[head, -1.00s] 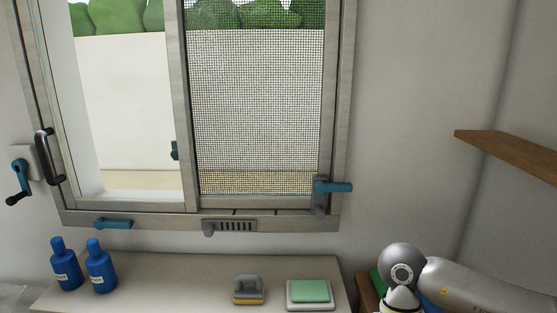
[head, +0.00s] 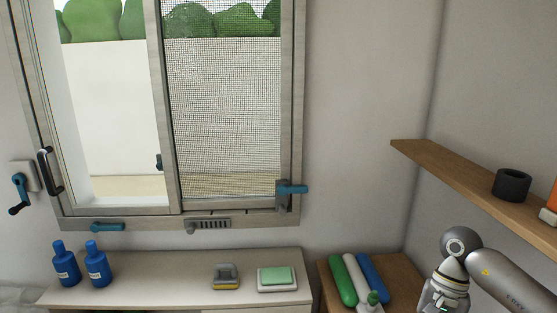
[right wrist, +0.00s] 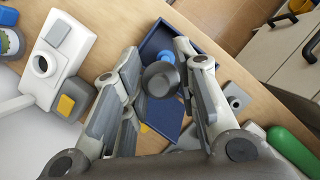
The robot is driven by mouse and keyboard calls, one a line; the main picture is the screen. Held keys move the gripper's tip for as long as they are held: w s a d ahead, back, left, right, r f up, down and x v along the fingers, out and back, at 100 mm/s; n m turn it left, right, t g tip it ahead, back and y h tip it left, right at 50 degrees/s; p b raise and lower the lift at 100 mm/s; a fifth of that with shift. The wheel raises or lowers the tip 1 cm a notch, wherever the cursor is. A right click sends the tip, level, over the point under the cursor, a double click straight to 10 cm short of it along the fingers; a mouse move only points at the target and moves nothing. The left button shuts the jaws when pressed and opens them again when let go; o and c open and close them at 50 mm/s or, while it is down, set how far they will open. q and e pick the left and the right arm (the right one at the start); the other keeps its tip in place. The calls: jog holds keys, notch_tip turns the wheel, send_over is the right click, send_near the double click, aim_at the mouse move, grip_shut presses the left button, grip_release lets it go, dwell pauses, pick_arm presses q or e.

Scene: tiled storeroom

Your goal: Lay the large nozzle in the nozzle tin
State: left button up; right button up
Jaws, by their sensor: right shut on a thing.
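My right gripper (right wrist: 158,82) is shut on a dark grey round piece (right wrist: 160,80), which looks like the large nozzle, in the right wrist view. It hangs between the fingers, over a dark blue open tray (right wrist: 150,42) that looks like the nozzle tin. A small bright blue piece (right wrist: 167,57) shows just beyond the nozzle; I cannot tell whether it lies in the tin. The gap between nozzle and tin cannot be judged. The nozzle and fingers hide part of the tin. My left gripper is not in view.
Beside the tin are a white-grey device (right wrist: 62,62), grey blocks (right wrist: 235,96) and a green cylinder (right wrist: 292,150). In the head view, a wooden shelf (head: 450,180) holds a black cup (head: 511,185). Blue bottles (head: 66,265), a sponge (head: 276,276) and a grey-yellow block (head: 226,276) stand on the counter.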

notch_tip(320, 180, down, 4)
jog(key=shift+s+f+b, duration=0.1)
jog(key=shift+s+b, duration=0.05)
jog(key=shift+b, duration=0.4)
jog(key=shift+f, duration=0.5)
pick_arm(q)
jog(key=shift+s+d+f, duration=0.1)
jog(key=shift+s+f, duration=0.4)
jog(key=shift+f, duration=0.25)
pick_arm(e)
jog(key=o, duration=1.1)
jog(key=shift+c, duration=0.2)
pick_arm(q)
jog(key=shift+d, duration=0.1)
pick_arm(e)
jog(key=shift+d+r, duration=0.1)
jog(key=shift+r, duration=0.2)
jog(key=v, duration=0.7)
